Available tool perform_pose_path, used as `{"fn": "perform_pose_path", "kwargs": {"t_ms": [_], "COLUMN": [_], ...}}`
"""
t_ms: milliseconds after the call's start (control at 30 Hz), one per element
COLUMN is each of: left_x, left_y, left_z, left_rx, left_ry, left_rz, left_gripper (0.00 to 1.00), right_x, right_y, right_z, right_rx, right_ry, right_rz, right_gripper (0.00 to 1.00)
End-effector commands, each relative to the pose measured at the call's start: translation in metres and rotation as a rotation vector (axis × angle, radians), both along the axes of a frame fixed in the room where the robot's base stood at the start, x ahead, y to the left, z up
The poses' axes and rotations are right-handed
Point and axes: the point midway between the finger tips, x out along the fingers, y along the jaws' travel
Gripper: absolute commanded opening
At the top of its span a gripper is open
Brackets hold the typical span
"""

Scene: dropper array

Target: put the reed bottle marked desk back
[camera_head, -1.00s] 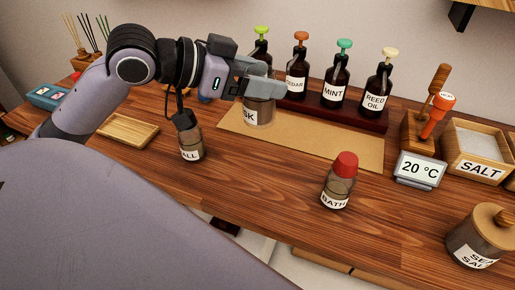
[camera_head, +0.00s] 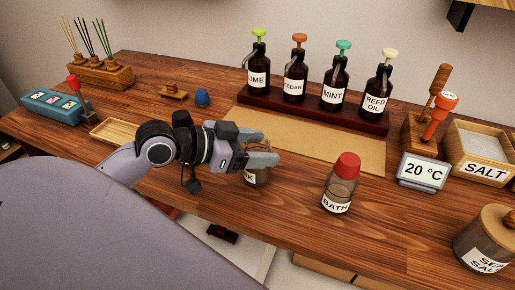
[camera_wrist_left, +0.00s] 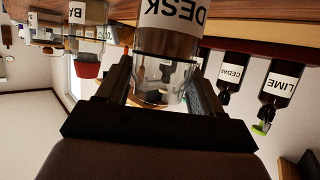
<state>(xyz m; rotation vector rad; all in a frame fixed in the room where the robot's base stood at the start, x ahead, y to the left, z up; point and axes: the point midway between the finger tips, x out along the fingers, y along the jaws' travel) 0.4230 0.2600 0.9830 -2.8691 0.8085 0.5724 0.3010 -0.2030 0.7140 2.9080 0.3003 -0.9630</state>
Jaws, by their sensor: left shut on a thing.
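The reed bottle marked DESK (camera_wrist_left: 168,42) is clear glass with brown liquid and a white label. It also shows in the head view (camera_head: 258,177), partly covered by the gripper. My left gripper (camera_head: 264,158) is shut on its upper part and holds it upright at the front of the counter, left of the BATH bottle (camera_head: 338,188). I cannot tell whether its base touches the counter. My right gripper is not in view.
A tan mat (camera_head: 340,148) lies behind, before a dark rack (camera_head: 300,108) of several dropper bottles. A shallow wooden tray (camera_head: 110,130) is at left, near a reed holder (camera_head: 100,74). A temperature display (camera_head: 422,172) stands right. Counter between DESK and BATH is clear.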

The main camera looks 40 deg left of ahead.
Motion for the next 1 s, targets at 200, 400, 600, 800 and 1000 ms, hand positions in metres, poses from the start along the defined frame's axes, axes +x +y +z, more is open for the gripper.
{"fn": "perform_pose_path", "kwargs": {"t_ms": [200, 400, 600, 800, 1000], "left_x": [0.0002, 0.0001, 0.0, 0.0001, -0.0062], "left_y": [-0.0001, -0.0001, 0.0, 0.0, 0.0046], "left_z": [-0.0019, -0.0054, -0.006, -0.005, -0.0008], "left_rx": [0.0, -0.001, 0.0, 0.0, 0.001], "left_ry": [-0.005, -0.003, 0.0, -0.001, 0.0], "left_rz": [0.0, 0.0, 0.0, 0.0, 0.002], "left_gripper": [0.2, 0.2, 0.92, 0.92, 0.92], "right_x": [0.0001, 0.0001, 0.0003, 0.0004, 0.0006], "right_y": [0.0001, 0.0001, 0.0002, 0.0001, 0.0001], "right_z": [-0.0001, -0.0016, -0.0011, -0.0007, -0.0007], "right_rx": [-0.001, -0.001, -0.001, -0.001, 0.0], "right_ry": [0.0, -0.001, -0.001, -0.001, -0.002], "right_rz": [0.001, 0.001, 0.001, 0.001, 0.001], "right_gripper": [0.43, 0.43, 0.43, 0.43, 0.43]}}
